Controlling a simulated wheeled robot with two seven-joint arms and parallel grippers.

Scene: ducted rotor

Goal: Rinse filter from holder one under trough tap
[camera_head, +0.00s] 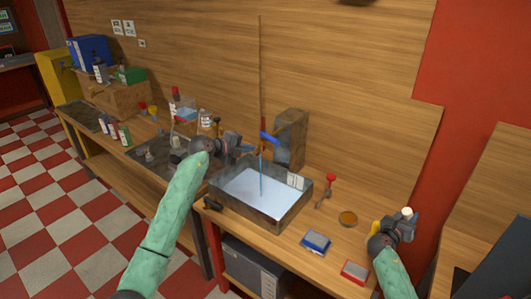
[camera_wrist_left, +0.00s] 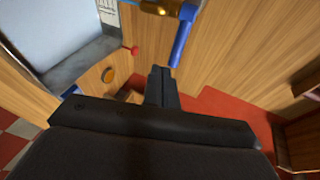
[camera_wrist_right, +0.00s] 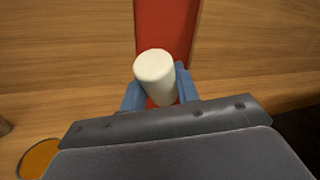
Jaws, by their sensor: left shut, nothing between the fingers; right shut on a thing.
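The white cylindrical filter (camera_head: 407,212) is upright in my right gripper (camera_head: 404,222), over the right part of the bench. In the right wrist view the filter (camera_wrist_right: 155,68) is clasped between the blue finger pads. The trough (camera_head: 288,222) is a grey basin of pale water. The tap's blue lever (camera_head: 269,138) is above it, and a thin blue stream (camera_head: 261,176) falls into the water. My left gripper (camera_head: 242,147) is shut and empty, left of the lever. The left wrist view shows the lever (camera_wrist_left: 182,42) beyond the closed fingertips (camera_wrist_left: 161,72). I cannot identify holder one.
Right of the trough are a red-topped stand (camera_head: 330,181), an amber dish (camera_head: 348,218), a blue box (camera_head: 316,241) and a red box (camera_head: 354,271). Bottles and a dark tray (camera_head: 150,158) crowd the left bench. A wooden wall stands behind.

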